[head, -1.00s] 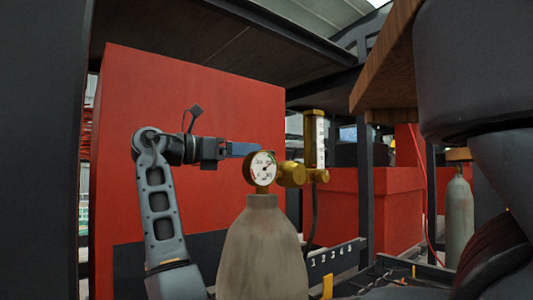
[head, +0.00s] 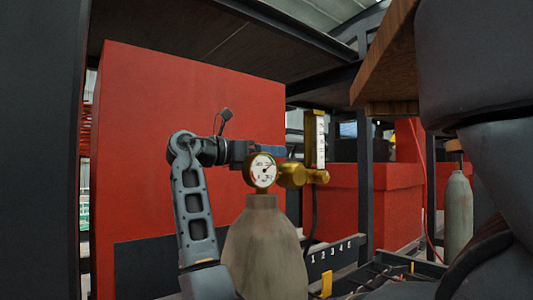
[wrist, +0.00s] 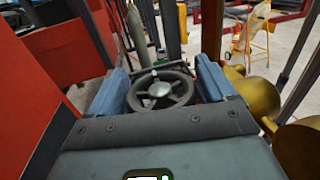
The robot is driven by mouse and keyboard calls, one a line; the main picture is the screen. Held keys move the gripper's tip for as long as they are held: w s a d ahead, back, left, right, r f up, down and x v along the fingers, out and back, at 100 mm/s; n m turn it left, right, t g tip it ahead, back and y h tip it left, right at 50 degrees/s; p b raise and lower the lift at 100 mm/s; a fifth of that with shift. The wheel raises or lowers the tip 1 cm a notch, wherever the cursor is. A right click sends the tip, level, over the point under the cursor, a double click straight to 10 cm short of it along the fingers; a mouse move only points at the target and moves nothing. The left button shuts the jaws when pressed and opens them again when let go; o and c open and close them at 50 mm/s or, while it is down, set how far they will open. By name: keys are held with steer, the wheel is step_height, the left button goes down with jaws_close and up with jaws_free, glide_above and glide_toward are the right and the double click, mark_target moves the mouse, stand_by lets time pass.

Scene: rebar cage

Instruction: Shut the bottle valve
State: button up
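The grey gas bottle (head: 264,255) stands upright in the foreground of the head view, with a white-faced gauge (head: 262,170) and brass regulator (head: 300,175) on top. The bottle valve's dark handwheel (wrist: 160,91), with a pale hub, shows in the wrist view; in the head view it is hidden. My gripper (head: 268,150) reaches in from the left behind the gauge, which partly covers it. In the wrist view its two blue fingers (wrist: 160,72) are spread, with the wheel appearing between them. Whether they touch the rim cannot be told.
Brass fittings (wrist: 252,98) lie close to the right finger. A flow tube (head: 315,142) rises from the regulator. A large red panel (head: 150,130) stands behind my arm. A numbered rail (head: 332,258) runs right of the bottle, and another bottle (head: 458,215) stands farther right.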

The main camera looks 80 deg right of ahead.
steer(key=c, duration=0.8)
steer(key=shift+o, duration=0.2)
steer(key=shift+m+g+y, duration=0.3)
steer(key=shift+y, duration=0.1)
steer(key=m+g+y, duration=0.1)
steer(key=m+y, duration=0.1)
steer(key=y, duration=0.1)
steer(key=m+g+y, duration=0.1)
steer(key=m+y, duration=0.1)
steer(key=y, duration=0.1)
steer(key=shift+a+g, duration=0.2)
steer(key=shift+g, duration=0.2)
steer(key=shift+a+m+y, duration=0.15)
steer(key=shift+m+y, duration=1)
steer(key=shift+y, duration=0.55)
steer(key=shift+a+m+y, duration=0.15)
steer(key=shift+m+y, duration=1)
steer(key=shift+y, duration=0.55)
steer(key=shift+m+y, duration=0.3)
steer(key=o, duration=1)
steer(key=shift+s, duration=0.1)
steer(key=shift+o, duration=0.2)
